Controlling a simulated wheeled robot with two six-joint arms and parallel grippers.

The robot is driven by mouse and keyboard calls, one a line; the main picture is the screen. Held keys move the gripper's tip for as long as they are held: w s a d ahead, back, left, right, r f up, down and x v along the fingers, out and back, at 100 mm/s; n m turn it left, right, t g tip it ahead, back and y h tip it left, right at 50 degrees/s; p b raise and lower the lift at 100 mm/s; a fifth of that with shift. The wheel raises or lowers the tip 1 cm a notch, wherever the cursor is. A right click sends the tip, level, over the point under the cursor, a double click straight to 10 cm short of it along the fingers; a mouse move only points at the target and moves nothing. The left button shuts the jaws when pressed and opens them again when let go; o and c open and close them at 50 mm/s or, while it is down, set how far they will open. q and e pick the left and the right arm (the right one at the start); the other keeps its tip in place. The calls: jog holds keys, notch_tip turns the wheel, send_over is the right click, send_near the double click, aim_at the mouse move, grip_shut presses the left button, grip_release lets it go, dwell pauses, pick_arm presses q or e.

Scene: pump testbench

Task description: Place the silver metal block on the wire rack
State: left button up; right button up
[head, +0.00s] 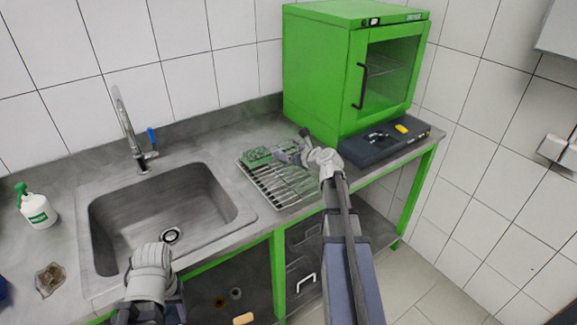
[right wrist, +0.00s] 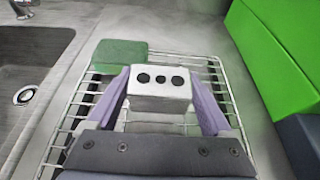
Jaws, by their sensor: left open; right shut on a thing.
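The silver metal block (right wrist: 160,88), a pale box with several dark holes on its face, sits between the purple fingers of my right gripper (right wrist: 163,100). The gripper is shut on it. Below is the wire rack (head: 270,190), which also shows in the right wrist view (right wrist: 225,92). The block is over the rack; I cannot tell whether it touches the wires. In the head view my right gripper (head: 291,152) is over the rack's back right part, where the block is hard to make out. My left gripper (head: 150,268) is open at the sink's front edge, its fingers barely visible.
A green block (right wrist: 118,54) lies on the rack's back left part. The sink (head: 165,210) is left of the rack. A green oven-like cabinet (head: 318,75) and a dark box (head: 385,145) stand to the right. A spray bottle (head: 37,210) is far left.

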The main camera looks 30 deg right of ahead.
aim_at(289, 167)
jog(key=shift+f+b, duration=1.8)
jog(key=shift+b, duration=0.05)
jog(key=shift+f, duration=0.2)
jog(key=o, duration=1.5)
jog(key=shift+r, duration=0.1)
jog(key=shift+c, duration=0.2)
jog(key=shift+r, duration=0.1)
jog(key=shift+s+r, duration=0.2)
jog(key=shift+s, duration=0.05)
jog(key=p+v, duration=0.4)
jog(key=v, duration=0.6)
jog(key=shift+s, duration=0.2)
jog(key=shift+s+r+p, duration=0.2)
jog(key=shift+s+p, duration=0.1)
jog(key=shift+s, duration=0.2)
